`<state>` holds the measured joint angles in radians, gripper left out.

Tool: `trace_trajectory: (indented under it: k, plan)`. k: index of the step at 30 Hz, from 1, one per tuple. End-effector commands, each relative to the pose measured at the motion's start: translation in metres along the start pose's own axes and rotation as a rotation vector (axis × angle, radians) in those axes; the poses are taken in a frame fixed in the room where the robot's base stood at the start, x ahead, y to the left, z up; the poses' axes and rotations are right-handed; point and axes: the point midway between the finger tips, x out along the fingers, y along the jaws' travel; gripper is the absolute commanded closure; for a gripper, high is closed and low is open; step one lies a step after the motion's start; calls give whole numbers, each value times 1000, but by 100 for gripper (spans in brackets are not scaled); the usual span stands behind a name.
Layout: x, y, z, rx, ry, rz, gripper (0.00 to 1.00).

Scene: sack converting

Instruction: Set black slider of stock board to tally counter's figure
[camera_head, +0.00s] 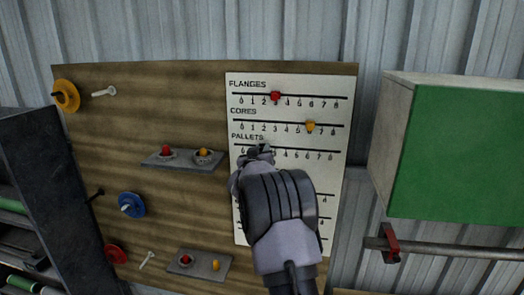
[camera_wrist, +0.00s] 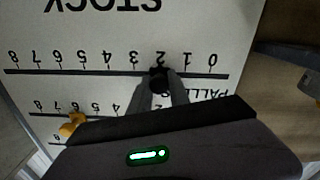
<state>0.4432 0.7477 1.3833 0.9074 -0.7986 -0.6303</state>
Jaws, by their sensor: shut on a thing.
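The stock board (camera_head: 335,180) is a white panel with rows of scales. It also shows upside down in the wrist view (camera_wrist: 215,30). The black slider (camera_wrist: 158,74) sits on the PALLETS line, at about the 2 mark. My gripper (camera_wrist: 160,88) is shut on it, with one finger on either side. In the head view my gripper (camera_head: 260,154) covers the left part of that line and much of the rows below. The red slider (camera_head: 275,97) is near 3 on FLANGES. The yellow slider (camera_head: 310,127) is near 6 on CORES. I cannot make out a tally counter.
A brown wooden panel (camera_head: 110,170) carries pegs, coloured discs and two small grey shelves (camera_head: 187,160) (camera_head: 200,265). A green-fronted box (camera_head: 455,155) juts out at right, above a horizontal rail (camera_head: 450,250). A dark rack (camera_head: 45,180) stands at left.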

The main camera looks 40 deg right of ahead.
Motion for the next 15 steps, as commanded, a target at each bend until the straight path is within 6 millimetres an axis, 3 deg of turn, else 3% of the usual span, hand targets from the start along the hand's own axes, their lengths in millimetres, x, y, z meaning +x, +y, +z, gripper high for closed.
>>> trace_trajectory:
  k: [8,15]
  plan:
    - [0,2,1,0,0,1,100]
    - [1,31,13,0,1,3,100]
